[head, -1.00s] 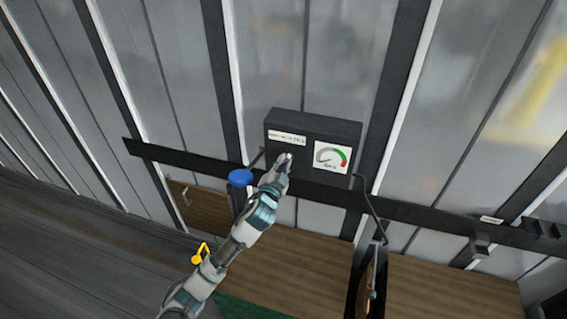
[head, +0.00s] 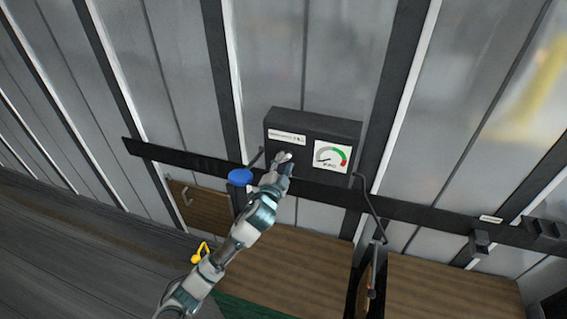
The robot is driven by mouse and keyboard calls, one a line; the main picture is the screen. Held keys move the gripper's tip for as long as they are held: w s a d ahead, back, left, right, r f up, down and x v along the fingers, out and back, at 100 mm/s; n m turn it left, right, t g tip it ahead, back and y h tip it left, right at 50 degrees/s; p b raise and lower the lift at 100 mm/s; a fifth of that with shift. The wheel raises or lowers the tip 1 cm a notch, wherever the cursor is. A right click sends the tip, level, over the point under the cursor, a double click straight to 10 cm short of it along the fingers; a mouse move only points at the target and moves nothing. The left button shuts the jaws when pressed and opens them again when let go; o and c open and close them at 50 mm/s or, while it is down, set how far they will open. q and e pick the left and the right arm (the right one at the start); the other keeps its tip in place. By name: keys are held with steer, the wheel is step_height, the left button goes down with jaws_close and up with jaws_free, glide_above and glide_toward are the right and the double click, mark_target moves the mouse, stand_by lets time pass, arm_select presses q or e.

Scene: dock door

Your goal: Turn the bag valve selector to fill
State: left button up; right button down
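The dark valve box (head: 335,126) is mounted on a black rail. Its front carries a white label strip (head: 287,136) and a round gauge (head: 331,157) with a green and red arc. My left gripper (head: 284,157) is at the left part of the box front, below the label. It covers the spot where a selector could be, so I cannot see the selector or its setting. The fingers are small and seen from behind; whether they are open or shut on something does not show. My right gripper is not in view.
A blue round disc (head: 240,177) is just left of my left wrist. A yellow piece (head: 201,252) is near my forearm. The black rail (head: 420,215) runs across the ribbed wall. A hose (head: 369,205) hangs right of the box, above wooden panels (head: 440,290).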

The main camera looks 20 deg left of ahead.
arm_select(q)
steer(key=shift+s+r, duration=0.1)
steer(key=shift+r, duration=0.05)
steer(key=s, duration=1.1)
steer(key=shift+s+a, duration=0.25)
steer(key=shift+s, duration=0.1)
